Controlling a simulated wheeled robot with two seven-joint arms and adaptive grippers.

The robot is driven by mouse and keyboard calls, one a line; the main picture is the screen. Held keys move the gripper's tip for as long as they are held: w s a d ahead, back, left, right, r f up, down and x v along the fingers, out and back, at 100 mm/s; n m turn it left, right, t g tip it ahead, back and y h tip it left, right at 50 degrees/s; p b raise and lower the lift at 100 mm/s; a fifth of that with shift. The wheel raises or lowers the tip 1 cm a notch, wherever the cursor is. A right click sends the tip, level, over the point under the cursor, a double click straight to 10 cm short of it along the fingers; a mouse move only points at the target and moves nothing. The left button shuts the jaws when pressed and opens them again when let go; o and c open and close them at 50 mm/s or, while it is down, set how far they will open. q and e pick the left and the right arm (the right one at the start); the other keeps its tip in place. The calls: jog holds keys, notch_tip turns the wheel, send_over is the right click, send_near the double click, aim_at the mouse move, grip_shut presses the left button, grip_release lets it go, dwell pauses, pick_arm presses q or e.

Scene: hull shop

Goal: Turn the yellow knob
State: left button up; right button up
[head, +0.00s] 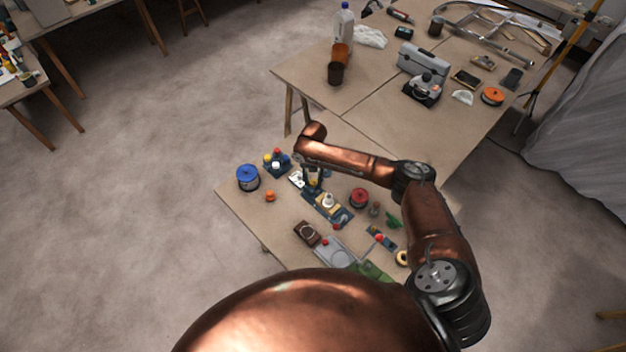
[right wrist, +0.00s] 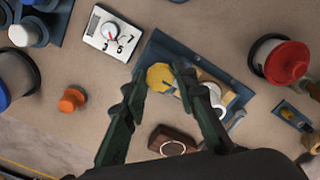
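The yellow knob (right wrist: 160,76) is round, with a slot-like mark, and sits on a dark blue base plate (right wrist: 161,51). In the head view the knob (head: 313,184) shows just under my right gripper (head: 313,175). In the right wrist view my right gripper (right wrist: 158,73) is open, with its two dark green fingers pointing at the knob and one tip on each side of it. The right fingertip overlaps the knob's edge; I cannot tell if it touches. A small gap shows at the left fingertip. My left gripper is not in view.
A white dial box (right wrist: 112,33) stands close by on the left. An orange knob (right wrist: 73,99), a red-lidded pot (right wrist: 282,62) and a brown box (right wrist: 174,141) lie around. A white cylinder (right wrist: 209,95) shares the plate. A blue-lidded pot (head: 248,177) stands at the table's left.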

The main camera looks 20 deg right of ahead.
aim_at(313, 181)
jog(key=o, duration=0.4)
jog(key=shift+c, duration=0.2)
jog(key=shift+r, duration=0.15)
notch_tip(313, 181, up, 12)
dwell(0.6)
